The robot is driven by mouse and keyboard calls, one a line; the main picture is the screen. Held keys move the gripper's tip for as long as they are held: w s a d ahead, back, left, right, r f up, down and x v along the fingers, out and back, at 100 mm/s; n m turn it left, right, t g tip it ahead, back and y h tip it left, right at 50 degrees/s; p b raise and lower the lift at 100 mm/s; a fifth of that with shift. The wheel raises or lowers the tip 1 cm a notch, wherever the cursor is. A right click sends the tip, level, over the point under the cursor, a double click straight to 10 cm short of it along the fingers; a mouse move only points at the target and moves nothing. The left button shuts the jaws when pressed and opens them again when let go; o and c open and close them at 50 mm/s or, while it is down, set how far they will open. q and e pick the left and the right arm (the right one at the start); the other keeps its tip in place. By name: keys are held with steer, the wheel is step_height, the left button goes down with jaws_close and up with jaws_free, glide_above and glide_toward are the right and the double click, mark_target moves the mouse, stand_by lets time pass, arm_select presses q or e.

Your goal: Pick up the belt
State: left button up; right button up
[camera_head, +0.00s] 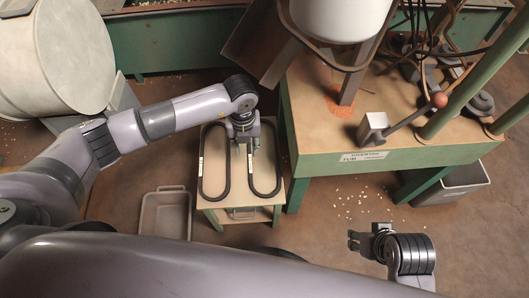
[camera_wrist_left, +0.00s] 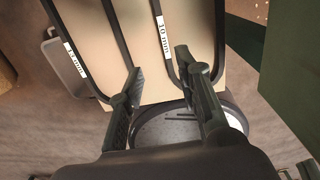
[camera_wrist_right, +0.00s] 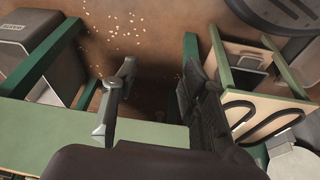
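Two black belt loops lie side by side on a small stand (camera_head: 238,214). The left belt (camera_head: 203,150) carries a label reading about 13 mm in the left wrist view (camera_wrist_left: 66,45). The right belt (camera_head: 278,170) has a 10 mm label (camera_wrist_left: 162,35). My left gripper (camera_head: 243,148) is over the stand, near the right belt. In the left wrist view its fingers (camera_wrist_left: 160,65) are apart and empty, with one side of the 10 mm belt showing between them. Whether they touch it I cannot tell. My right gripper (camera_wrist_right: 152,78) is open and empty, away from the stand.
A green-sided workbench (camera_head: 420,157) with a hopper (camera_head: 340,15) and a lever (camera_head: 415,118) stands right of the stand. A grey bin (camera_head: 166,215) sits on the floor to the left. A large pale drum (camera_head: 75,60) stands at the upper left. Small bits litter the floor.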

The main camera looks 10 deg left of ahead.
arm_select(q)
steer(key=b, duration=0.1)
glide_above(250, 164)
steer(key=f, duration=0.4)
steer(key=shift+s+a+f, duration=0.2)
steer(key=shift+s+f, duration=0.1)
steer(key=shift+s, duration=0.05)
steer(key=shift+f, duration=0.55)
steer(key=f, duration=0.1)
steer(key=f+b, duration=0.1)
steer(key=f, duration=0.1)
steer(key=shift+w+d+f+b, duration=0.25)
steer(key=shift+w+d+b, duration=0.05)
steer(key=shift+w+b, duration=0.1)
steer(key=shift+f, duration=0.75)
arm_select(e)
steer(key=shift+w+a+r+t, duration=0.3)
steer(key=shift+w+r+t, duration=0.4)
steer(key=shift+w+t, duration=0.1)
arm_select(q)
steer(key=shift+c, duration=0.4)
jaws_close()
